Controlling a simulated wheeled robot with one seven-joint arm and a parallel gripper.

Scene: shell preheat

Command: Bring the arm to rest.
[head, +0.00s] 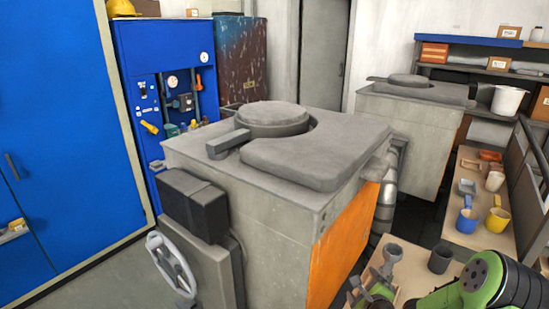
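My arm (487,281), green and dark grey, is folded into the bottom right corner. Smaller green and grey parts, which look like my gripper (378,283), show just left of it, low over a wooden surface and partly cut off by the bottom edge. I cannot make out the fingers clearly, or whether they hold anything. A dark grey cup (440,259) stands on that surface between these parts and the arm link.
A grey furnace with a round lid (271,115) and an orange side panel (343,243) fills the middle. A handwheel (172,264) juts out at its front left. A second furnace (405,125) stands behind. A bench (470,240) with several cups runs along the right. A blue cabinet (60,130) is left.

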